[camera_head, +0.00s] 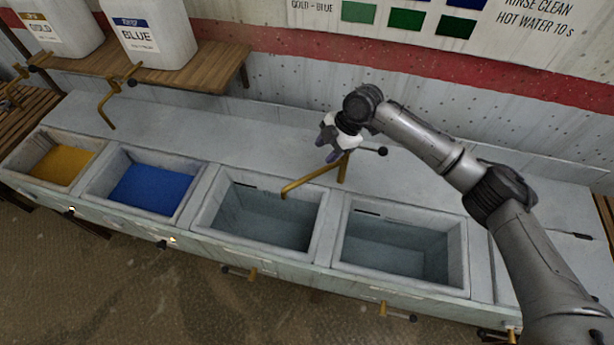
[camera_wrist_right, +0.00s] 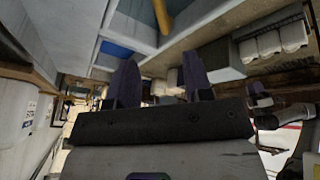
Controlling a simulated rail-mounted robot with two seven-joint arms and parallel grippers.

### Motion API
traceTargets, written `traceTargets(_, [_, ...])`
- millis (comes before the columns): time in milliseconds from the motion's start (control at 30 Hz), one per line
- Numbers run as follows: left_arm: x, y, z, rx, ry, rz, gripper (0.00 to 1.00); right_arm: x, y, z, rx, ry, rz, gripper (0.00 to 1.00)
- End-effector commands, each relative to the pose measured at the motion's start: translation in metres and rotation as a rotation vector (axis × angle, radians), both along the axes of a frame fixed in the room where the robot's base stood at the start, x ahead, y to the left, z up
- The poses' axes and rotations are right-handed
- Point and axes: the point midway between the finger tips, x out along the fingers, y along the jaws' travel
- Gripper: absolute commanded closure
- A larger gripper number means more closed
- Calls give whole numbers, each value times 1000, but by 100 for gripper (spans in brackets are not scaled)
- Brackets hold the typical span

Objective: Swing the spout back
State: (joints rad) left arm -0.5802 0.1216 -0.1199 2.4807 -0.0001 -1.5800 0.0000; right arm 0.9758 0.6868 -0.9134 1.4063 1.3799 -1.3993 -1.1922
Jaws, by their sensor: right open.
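The brass spout (camera_head: 312,179) stands on a post behind the third basin. Its arm points to the left and its tip is over the back of that basin. A black-knobbed lever (camera_head: 372,151) sticks out to the right of the post. My right gripper (camera_head: 327,143) is open, just behind and above the spout, and seems apart from it. In the right wrist view my two dark fingers (camera_wrist_right: 160,72) are spread with nothing between them; a brass piece (camera_wrist_right: 162,14) shows at the top. My left gripper is not in view.
A row of basins holds yellow (camera_head: 63,165) and blue liquid (camera_head: 150,188); the third (camera_head: 262,215) and fourth (camera_head: 397,245) look clear. White jugs (camera_head: 152,32) stand on a wooden shelf (camera_head: 205,68) with brass taps (camera_head: 107,103). The back ledge is mostly bare.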

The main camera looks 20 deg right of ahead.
Motion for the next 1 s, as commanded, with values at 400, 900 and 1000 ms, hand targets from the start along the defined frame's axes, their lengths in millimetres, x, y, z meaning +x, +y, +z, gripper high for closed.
traceTargets(400, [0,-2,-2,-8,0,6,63,5,21,-47,-6,-12,37,54])
traceTargets(900, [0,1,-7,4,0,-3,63,15,51,-115,-6,-14,35,54])
traceTargets(1000, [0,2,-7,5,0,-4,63,16,54,-121,-7,-15,34,54])
